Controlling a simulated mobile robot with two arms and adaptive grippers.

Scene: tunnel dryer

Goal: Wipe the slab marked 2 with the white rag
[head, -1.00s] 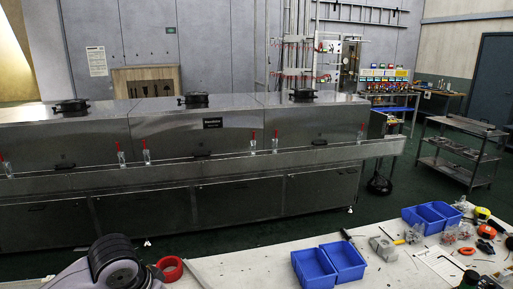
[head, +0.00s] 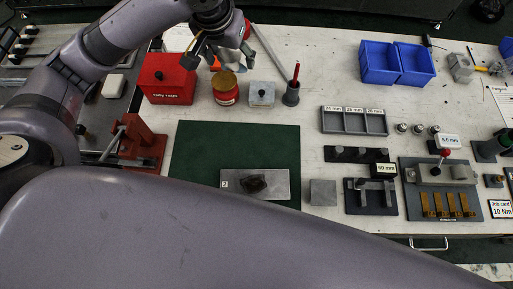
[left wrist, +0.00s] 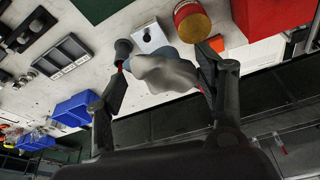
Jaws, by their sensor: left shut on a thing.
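The slab marked 2 (head: 232,192) is a flat grey plate lying on the green mat (head: 197,150). A dark patch (head: 257,184) sits on the middle of the slab. My left gripper (head: 222,46) is at the top of the head view, beyond the mat and well away from the slab. It is shut on the white rag, a crumpled greyish-white cloth (left wrist: 165,76) between the fingers in the left wrist view. In the head view the rag is mostly hidden by the gripper. My right gripper is not in view.
A red box (head: 168,90), a red tin (head: 225,93), a grey block (head: 262,95) and a dark cup (head: 291,96) with a red-tipped tool stand behind the mat. A red vise-like fixture (head: 140,145) is at left. A small grey block (head: 323,192) lies right of the mat.

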